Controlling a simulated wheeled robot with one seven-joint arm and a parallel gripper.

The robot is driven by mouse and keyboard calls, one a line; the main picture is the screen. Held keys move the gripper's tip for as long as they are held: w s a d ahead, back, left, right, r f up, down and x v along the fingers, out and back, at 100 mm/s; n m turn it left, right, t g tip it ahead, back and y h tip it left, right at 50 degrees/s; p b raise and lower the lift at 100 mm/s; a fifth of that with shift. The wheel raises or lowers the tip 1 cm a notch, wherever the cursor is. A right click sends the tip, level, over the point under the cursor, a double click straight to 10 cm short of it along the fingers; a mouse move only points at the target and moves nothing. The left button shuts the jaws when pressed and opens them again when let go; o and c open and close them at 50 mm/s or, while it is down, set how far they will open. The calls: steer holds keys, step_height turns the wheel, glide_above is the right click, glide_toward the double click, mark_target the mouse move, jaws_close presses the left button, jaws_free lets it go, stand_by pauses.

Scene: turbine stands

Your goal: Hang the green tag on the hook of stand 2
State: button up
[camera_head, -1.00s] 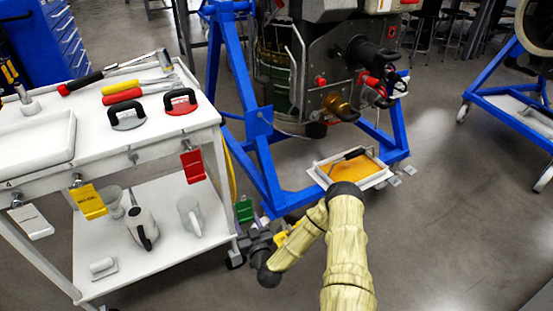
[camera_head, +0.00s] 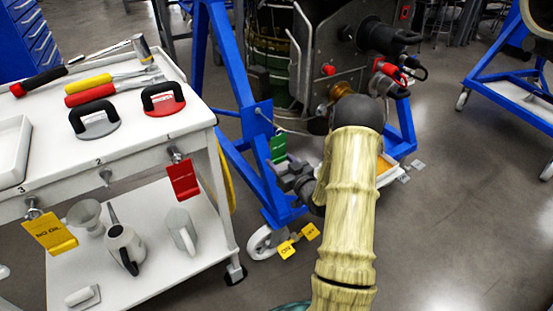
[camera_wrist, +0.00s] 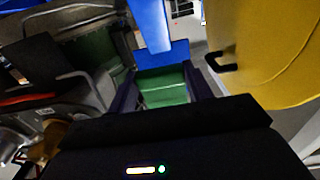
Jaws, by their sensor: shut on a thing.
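The green tag (camera_head: 278,147) is held up by my gripper (camera_head: 288,172), in front of the blue stand (camera_head: 231,75) in the head view. In the wrist view the green tag (camera_wrist: 162,87) sits between the two dark fingers, which are shut on it. A small blue plate (camera_head: 257,116) on the stand's leg is just up and left of the tag; I cannot tell whether they touch. I cannot make out the stand's number or clearly identify its hook.
A white cart (camera_head: 130,150) on the left carries tools and suction cups. A red tag (camera_head: 183,180) and a yellow tag (camera_head: 50,232) hang from its front pegs. Yellow tags (camera_head: 287,249) show near the stand's caster. Another blue stand (camera_head: 500,75) is at right. Floor between is clear.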

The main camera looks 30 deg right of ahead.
steer(key=shift+d+r, duration=0.1)
steer(key=shift+r, duration=0.05)
steer(key=shift+w, duration=0.1)
steer(key=shift+w+a, duration=0.15)
steer(key=shift+w, duration=1)
steer(key=shift+w+a, duration=0.15)
steer(key=shift+w, duration=1)
steer(key=shift+w+a, duration=0.1)
steer(key=shift+w, duration=0.45)
steer(key=o, duration=1.6)
